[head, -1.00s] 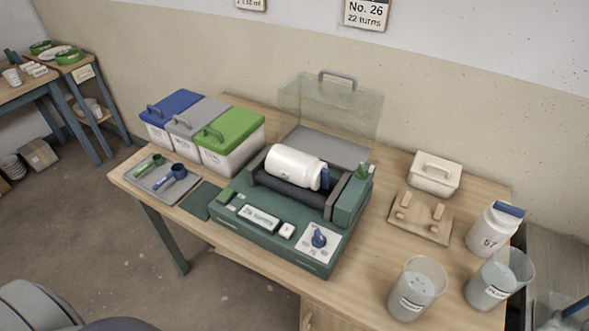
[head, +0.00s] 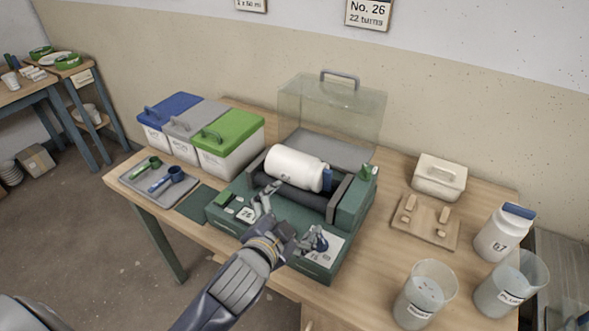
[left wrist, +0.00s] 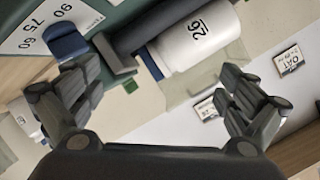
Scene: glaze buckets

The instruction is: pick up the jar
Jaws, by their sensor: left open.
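A white jar (head: 294,168) with a blue lid lies on its side on the dark rollers of the green machine (head: 225,212). In the left wrist view the same jar (left wrist: 203,38) shows the number 26. My left gripper (head: 291,214) is open and empty over the front of the machine, nearer than the jar and apart from it. In the left wrist view its spread fingers (left wrist: 160,72) stand on either side, with the jar beyond them. A second white jar (head: 502,232), marked 67 or similar, stands upright at the right. My right gripper is not in view.
A clear cover (head: 332,108) stands raised behind the rollers. A blue knob (left wrist: 66,42) sits on the machine's front panel. Lidded buckets (head: 228,150) and a scoop tray (head: 150,192) are at left. Clear beakers (head: 425,295), a wooden stand (head: 425,232) and a cream box (head: 438,180) are at right.

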